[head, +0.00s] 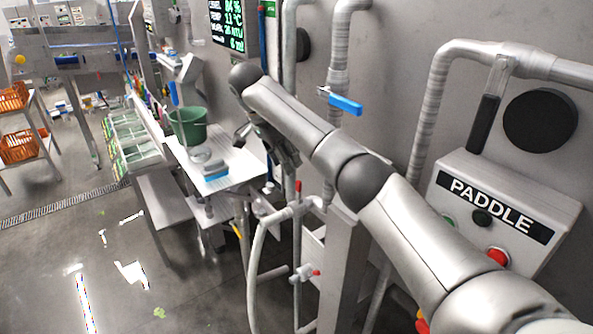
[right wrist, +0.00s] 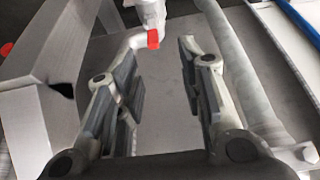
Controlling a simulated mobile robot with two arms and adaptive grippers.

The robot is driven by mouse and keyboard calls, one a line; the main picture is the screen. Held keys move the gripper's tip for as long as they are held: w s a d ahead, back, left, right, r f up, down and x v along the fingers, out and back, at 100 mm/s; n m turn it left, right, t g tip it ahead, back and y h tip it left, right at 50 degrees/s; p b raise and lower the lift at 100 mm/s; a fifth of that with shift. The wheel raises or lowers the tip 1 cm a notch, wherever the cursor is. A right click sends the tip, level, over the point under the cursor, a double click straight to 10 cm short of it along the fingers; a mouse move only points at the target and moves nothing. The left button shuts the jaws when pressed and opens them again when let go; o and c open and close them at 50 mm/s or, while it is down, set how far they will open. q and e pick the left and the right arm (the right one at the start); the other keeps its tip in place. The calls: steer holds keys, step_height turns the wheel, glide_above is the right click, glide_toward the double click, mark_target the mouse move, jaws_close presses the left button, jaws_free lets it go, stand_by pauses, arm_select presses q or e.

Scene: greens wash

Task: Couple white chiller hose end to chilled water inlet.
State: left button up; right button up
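My right gripper (head: 268,147) hangs from my right arm beside the steel machine, above the pipework. In the right wrist view the right gripper (right wrist: 160,75) is open, with nothing between its fingers. Beyond the fingertips is a white fitting with a red part (right wrist: 153,38), apart from them. In the head view a similar white fitting with a red end (head: 305,272) sits low on the pipework. A white curved hose or pipe (head: 257,262) runs down beside it. I cannot tell which fitting is the chilled water inlet or the hose end. My left gripper is out of view.
A grey PADDLE control box (head: 500,205) is at the right. A blue-handled valve (head: 345,104) is on a vertical pipe. A steel table (head: 235,170) with a green bucket (head: 187,125) stands left of my gripper. The floor at left is mostly clear.

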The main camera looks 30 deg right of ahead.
mark_target(297, 181)
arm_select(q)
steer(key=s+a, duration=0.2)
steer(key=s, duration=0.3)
arm_select(e)
steer(key=f, duration=0.2)
steer(key=b, duration=0.1)
steer(key=shift+s+d+f, duration=0.35)
steer(key=shift+d+f, duration=0.05)
steer(key=shift+b+x, duration=0.75)
steer(key=shift+x, duration=0.15)
steer(key=shift+s+d+f+p, duration=0.1)
steer(key=shift+d+f+p, duration=0.35)
steer(key=shift+p, duration=0.4)
steer(key=p+x, duration=0.1)
steer(key=x, duration=0.2)
steer(key=shift+f, duration=0.15)
steer(key=shift+d+f, duration=0.1)
steer(key=shift+f, duration=0.15)
steer(key=shift+c, duration=0.8)
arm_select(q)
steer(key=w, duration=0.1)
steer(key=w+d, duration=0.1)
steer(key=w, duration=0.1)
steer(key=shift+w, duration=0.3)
arm_select(e)
jaws_close()
